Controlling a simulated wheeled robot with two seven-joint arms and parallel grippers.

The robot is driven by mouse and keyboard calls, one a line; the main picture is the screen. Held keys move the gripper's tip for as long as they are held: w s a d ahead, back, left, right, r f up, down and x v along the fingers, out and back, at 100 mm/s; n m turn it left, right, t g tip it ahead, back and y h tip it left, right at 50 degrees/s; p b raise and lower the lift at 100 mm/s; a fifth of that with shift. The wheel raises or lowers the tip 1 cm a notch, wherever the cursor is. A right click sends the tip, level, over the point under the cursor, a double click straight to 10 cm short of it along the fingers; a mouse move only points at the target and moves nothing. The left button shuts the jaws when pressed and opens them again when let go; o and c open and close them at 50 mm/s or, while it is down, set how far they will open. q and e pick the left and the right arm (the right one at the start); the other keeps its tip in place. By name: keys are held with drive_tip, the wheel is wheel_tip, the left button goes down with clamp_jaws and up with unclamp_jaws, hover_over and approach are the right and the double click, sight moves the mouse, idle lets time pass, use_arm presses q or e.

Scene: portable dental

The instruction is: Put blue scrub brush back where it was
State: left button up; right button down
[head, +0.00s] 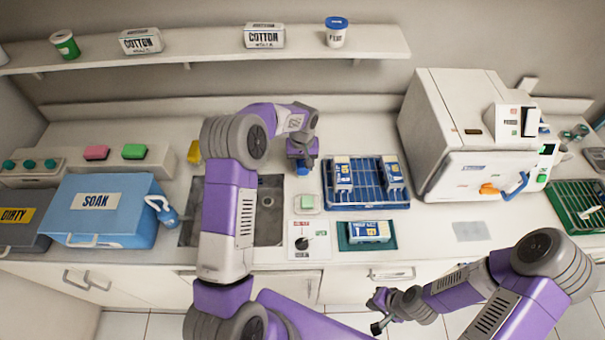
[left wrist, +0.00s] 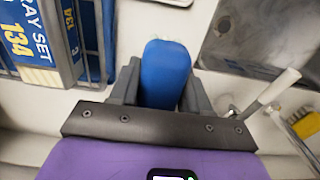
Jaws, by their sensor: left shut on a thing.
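The blue scrub brush (left wrist: 165,75) is held between the fingers of my left gripper (left wrist: 158,90) in the left wrist view. In the head view the brush (head: 303,168) shows as a small blue patch under my left gripper (head: 302,160), at the right edge of the sink (head: 268,230). Most of the brush is hidden by the gripper there. I cannot tell whether it touches the counter. My right gripper (head: 383,312) is low, in front of the counter, and looks empty; its fingers appear apart.
A blue wire rack (head: 366,200) with tray-set packs stands just right of my left gripper. A pale green pad on a small dish (head: 307,203) lies nearer the front. The tap (left wrist: 272,95) is close by. The autoclave (head: 470,140) stands further right, the blue SOAK bin (head: 110,215) left.

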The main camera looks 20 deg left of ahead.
use_arm(q)
wheel_tip(320, 180, down, 6)
drive_tip(key=shift+r, duration=0.1)
idle(0.4)
drive_tip(key=o, duration=1)
drive_tip(key=shift+r, duration=0.1)
wheel_tip(320, 180, up, 12)
drive_tip(key=shift+f, duration=0.1)
